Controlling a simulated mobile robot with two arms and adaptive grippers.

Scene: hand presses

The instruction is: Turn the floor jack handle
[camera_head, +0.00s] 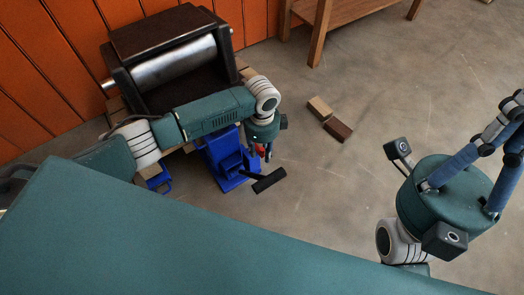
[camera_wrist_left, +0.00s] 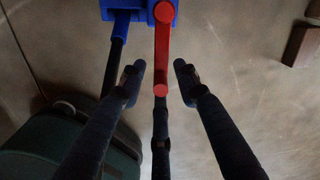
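The blue floor jack (camera_head: 226,158) stands on the floor below my left forearm. It has a red lever (camera_head: 261,150), and a black rod ending in a black grip (camera_head: 269,180) sticks out to its right. In the left wrist view, the red lever (camera_wrist_left: 162,55) hangs from the blue body at the top, with the black rod (camera_wrist_left: 117,55) to its left. My left gripper (camera_wrist_left: 159,75) is open around the lever's lower end, with visible gaps on both sides. My right gripper (camera_head: 512,115) points up at the right edge; its closure is unclear.
A dark press with a metal roller (camera_head: 176,62) stands behind my left arm against the orange wall. Two wood blocks, one light (camera_head: 319,107) and one dark (camera_head: 338,129), lie on the floor. A wooden stand (camera_head: 320,35) is at the top.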

